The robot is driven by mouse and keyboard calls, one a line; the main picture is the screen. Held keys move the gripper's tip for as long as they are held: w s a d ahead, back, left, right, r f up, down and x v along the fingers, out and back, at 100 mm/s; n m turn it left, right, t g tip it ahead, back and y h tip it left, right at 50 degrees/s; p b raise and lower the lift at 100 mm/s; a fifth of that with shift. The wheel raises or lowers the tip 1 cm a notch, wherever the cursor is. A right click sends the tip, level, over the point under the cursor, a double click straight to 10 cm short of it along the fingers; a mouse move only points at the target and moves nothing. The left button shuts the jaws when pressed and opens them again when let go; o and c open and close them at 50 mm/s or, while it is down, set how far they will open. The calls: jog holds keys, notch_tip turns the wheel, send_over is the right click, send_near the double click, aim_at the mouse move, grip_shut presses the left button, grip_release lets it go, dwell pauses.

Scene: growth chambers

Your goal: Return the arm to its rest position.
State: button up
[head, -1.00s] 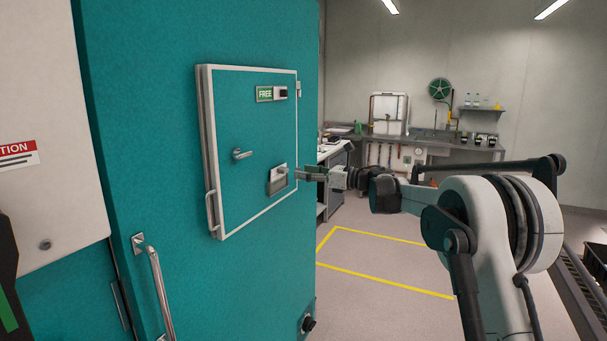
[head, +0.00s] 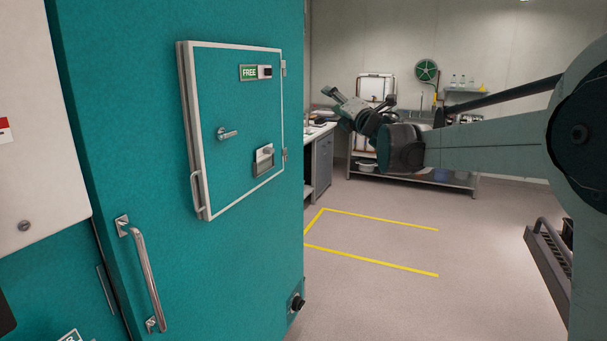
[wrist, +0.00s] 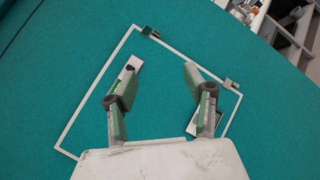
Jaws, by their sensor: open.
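My gripper (head: 344,99) is raised to the right of the teal chamber door (head: 120,100) in the head view, clear of it. In the wrist view my gripper (wrist: 160,75) is open and empty, with its two fingers apart in front of the teal panel. The small hatch (head: 235,125) with its white frame is in the chamber door; its FREE sign (head: 249,73), lever handle (head: 228,134) and latch (head: 264,158) show. The hatch looks closed. In the wrist view the hatch frame (wrist: 97,88) appears tilted, and my fingers hide parts of the sign and latch.
A long chrome handle (head: 146,268) stands out from the chamber door. A workbench (head: 322,160) and a sink counter stand at the back. The floor with yellow lines (head: 375,259) is clear. A dark rail structure (head: 548,260) lies at the right.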

jog(key=s+d+f+m+g+h, duration=0.1)
jog(key=s+d+f+m+h, duration=0.3)
jog(key=s+m, duration=0.3)
jog(key=s+d+f+m+g+h, duration=0.1)
jog(key=s+d+m+h, duration=0.2)
jog(key=s+d+m, duration=0.3)
jog(key=s+d+f+m+h, duration=0.3)
jog(key=s+d+m+h, duration=0.1)
jog(key=s+m, duration=0.35)
jog(key=s+a+f+m+g, duration=0.1)
jog(key=s+f+m+g, duration=0.3)
jog(key=s+f, duration=0.9)
jog(key=s+a+f+m+g+y+b, duration=0.1)
jog(key=s+f+m+g, duration=0.4)
jog(key=s+f, duration=0.7)
jog(key=s+m, duration=0.1)
jog(key=s, duration=0.5)
jog(key=shift+s+a+f+m+y, duration=0.2)
jog(key=shift+a+f+m+y, duration=0.05)
jog(key=shift+f+m+y, duration=0.1)
